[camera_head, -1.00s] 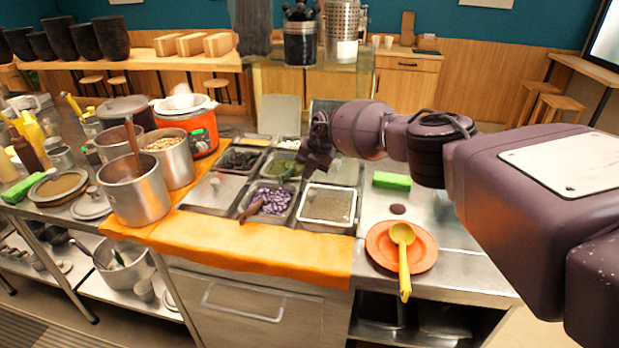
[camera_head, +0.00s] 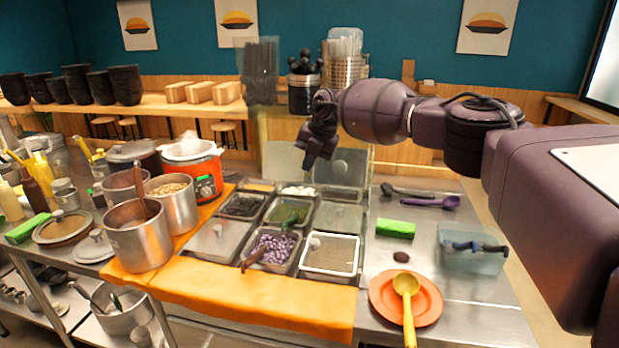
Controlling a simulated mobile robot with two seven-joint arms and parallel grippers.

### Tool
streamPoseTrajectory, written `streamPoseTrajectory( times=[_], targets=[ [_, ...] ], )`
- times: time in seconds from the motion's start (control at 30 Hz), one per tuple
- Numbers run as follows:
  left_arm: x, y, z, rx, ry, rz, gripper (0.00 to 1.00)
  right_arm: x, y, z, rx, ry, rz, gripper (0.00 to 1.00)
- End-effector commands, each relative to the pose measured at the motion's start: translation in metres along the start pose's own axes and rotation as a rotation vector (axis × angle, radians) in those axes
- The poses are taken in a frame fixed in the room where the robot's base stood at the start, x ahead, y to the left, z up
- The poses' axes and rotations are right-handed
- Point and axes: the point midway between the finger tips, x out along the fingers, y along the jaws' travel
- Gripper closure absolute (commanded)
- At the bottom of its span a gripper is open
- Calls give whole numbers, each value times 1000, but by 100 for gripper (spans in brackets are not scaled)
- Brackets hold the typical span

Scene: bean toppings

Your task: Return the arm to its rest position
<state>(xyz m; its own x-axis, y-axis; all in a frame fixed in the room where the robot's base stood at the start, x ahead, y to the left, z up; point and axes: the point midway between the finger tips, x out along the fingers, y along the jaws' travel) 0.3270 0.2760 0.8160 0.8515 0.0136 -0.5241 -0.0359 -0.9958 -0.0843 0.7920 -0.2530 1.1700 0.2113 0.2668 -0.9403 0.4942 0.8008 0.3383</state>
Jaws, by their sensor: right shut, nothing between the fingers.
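My right gripper (camera_head: 312,158) is shut and empty. It hangs in the air above the back of the topping pans, with its fingers pointing down. My right arm reaches in from the right edge of the head view and hides part of the back wall and counter. My left gripper is not in view.
An orange plate (camera_head: 378,303) with a yellow ladle (camera_head: 406,295) sits front right. A green block (camera_head: 395,229), a purple spoon (camera_head: 430,202) and a clear bin (camera_head: 470,262) lie on the right counter. Steel pots (camera_head: 140,243) and an orange cooker (camera_head: 192,174) stand left.

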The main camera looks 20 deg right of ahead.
Motion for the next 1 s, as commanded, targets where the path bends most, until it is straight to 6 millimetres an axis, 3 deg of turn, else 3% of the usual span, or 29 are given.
streamPoseTrajectory(
  times=[0.3, 0.47, 0.67, 0.8, 1.0],
  targets=[
    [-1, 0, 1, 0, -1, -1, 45, -7, 5, 2, -38, -11, 12, 100],
    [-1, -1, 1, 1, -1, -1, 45, -8, 36, 4, -149, -75, 174, 100],
    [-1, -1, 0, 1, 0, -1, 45, -29, 124, -36, -286, -110, 512, 100],
    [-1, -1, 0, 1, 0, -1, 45, -32, 171, -78, -317, -89, 729, 100],
    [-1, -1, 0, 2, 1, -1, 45, -18, 210, -146, -215, -11, 1048, 100]
  ],
)
